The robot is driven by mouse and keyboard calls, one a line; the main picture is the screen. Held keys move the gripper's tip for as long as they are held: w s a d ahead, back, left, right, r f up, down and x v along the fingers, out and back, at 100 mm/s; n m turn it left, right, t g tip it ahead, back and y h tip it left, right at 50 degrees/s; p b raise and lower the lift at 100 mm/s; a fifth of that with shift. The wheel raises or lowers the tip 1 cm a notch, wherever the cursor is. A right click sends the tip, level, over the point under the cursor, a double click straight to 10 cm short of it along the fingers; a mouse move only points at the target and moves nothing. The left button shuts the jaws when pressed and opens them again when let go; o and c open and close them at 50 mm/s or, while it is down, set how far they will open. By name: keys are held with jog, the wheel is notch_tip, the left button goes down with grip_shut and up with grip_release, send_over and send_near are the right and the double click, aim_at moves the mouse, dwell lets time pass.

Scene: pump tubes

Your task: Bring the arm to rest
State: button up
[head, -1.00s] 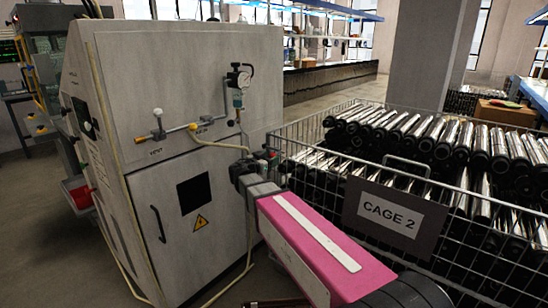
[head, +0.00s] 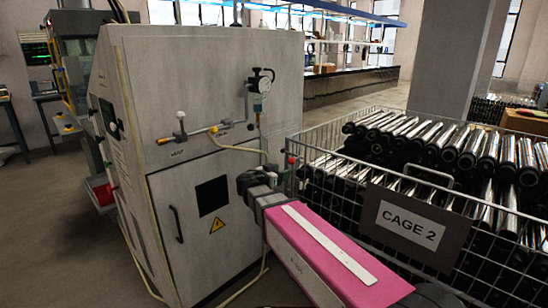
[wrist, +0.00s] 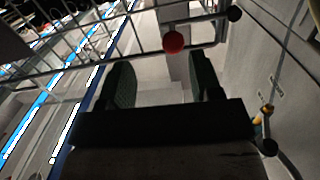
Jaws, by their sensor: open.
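My arm, with a long pink link, reaches forward in the head view. My gripper (head: 248,182) is at its far end, in front of the grey cabinet (head: 265,75) and beside the left end of the wire cage (head: 325,200). In the wrist view my gripper (wrist: 163,78) shows two dark fingers standing apart with nothing between them. A red knob (wrist: 173,42) on a metal rod lies beyond the fingertips. It also shows in the head view (head: 291,159), just right of my gripper.
The cabinet carries a gauge (head: 261,84), a valve handle (head: 181,125) and a pale hose (head: 240,148). The cage, signed CAGE 2 (head: 409,222), is full of shiny tubes with black ends. Open floor (head: 45,225) lies at the left.

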jog(key=s+d+f+n+g+y, duration=0.2)
jog(key=s+d+f+g, duration=0.15)
jog(key=d+f, duration=0.45)
jog(key=s+d+f+n+g+y, duration=0.3)
jog(key=s+f+g+y, duration=0.1)
jog(key=s+f, duration=0.3)
jog(key=s+d+f+n+g+y, duration=0.4)
jog(key=s+f+y, duration=0.2)
jog(key=s+f, duration=0.2)
jog(key=shift+f+n+y, duration=0.3)
jog(key=shift+f, duration=0.3)
jog(key=shift+g, duration=0.25)
